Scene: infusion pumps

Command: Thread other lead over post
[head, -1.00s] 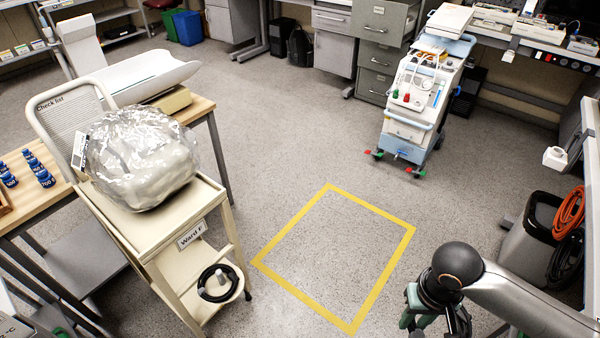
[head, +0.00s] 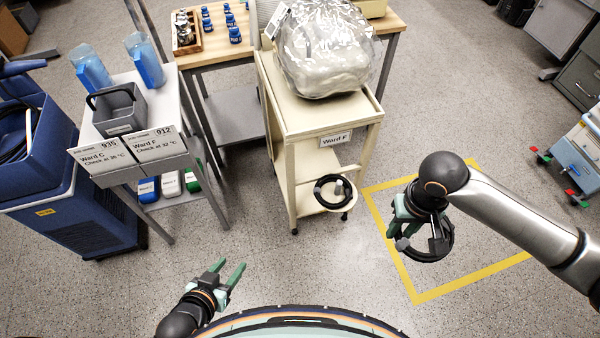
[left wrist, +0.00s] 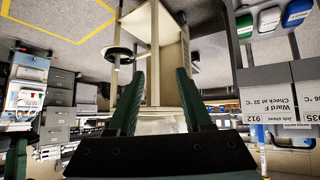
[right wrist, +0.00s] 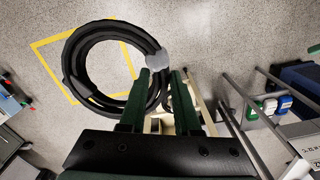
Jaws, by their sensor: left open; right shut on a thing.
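A black coiled lead (head: 447,243) with a grey end piece hangs from my right gripper (head: 408,212), which is shut on it above the yellow floor square. The right wrist view shows this coil (right wrist: 72,70) at the fingertips (right wrist: 166,74). A second black coiled lead (head: 322,190) lies around a short post (head: 338,188) on a round cream dish (head: 350,199), low on the Ward F trolley (head: 290,165). The held coil is apart from this post, to its right and nearer me. My left gripper (head: 228,277) is open and empty at the lower middle, away from both leads.
A clear-wrapped bundle (head: 328,50) sits on top of the trolley. A grey stand (head: 165,100) with job sheets and a blue cabinet (head: 85,215) stand left. Floor (head: 300,265) in front of the trolley is clear.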

